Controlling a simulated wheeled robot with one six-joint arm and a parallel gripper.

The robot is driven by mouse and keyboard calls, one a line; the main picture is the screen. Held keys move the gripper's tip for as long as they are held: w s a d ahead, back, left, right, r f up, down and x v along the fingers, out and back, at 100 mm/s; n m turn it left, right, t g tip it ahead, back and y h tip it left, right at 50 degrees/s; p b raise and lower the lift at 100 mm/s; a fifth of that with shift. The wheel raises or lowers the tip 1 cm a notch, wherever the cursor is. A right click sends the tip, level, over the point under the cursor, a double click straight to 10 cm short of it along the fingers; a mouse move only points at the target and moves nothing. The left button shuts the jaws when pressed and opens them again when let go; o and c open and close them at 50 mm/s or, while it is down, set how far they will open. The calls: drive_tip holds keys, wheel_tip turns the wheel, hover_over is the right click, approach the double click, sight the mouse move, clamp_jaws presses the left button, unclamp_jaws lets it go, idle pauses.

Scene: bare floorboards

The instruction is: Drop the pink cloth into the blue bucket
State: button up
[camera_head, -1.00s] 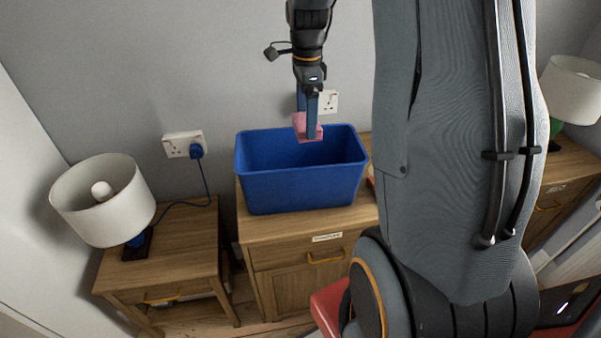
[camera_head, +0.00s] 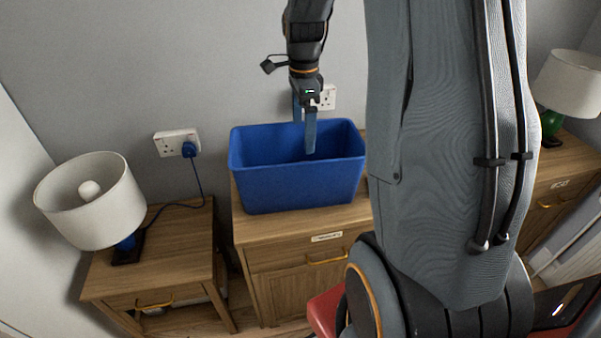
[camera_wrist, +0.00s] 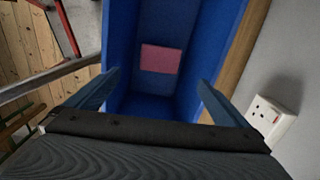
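The blue bucket (camera_head: 300,182) stands on a wooden cabinet against the wall, its open top facing up. My gripper (camera_head: 306,138) points down over the bucket, with its fingers reaching to the bucket's opening. In the wrist view my gripper (camera_wrist: 152,90) has its fingers wide apart with nothing between them. The pink cloth (camera_wrist: 160,59) lies inside the bucket (camera_wrist: 120,40) in the wrist view, as a flat pink rectangle apart from the fingers. The bucket's front wall hides the cloth in the head view.
A white lamp (camera_head: 92,203) stands on the left bedside table (camera_head: 178,244). A socket (camera_head: 177,142) with a blue plug is on the wall. Another lamp (camera_head: 566,84) stands at the right. My own arm blocks the view right of the bucket.

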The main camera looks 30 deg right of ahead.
wheel_tip(320, 180, up, 8)
drive_tip(key=b, duration=0.2)
idle(0.4)
drive_tip(key=shift+f, duration=0.1)
drive_tip(key=s+a+f+n, duration=0.5)
drive_tip(key=s+a+n, duration=0.2)
drive_tip(key=n, duration=0.3)
drive_tip(key=s+a+f+n+t, duration=0.1)
drive_tip(key=s+a+f+n, duration=0.5)
drive_tip(key=n, duration=0.5)
drive_tip(key=shift+s+a+f, duration=0.3)
drive_tip(key=shift+s+a, duration=0.75)
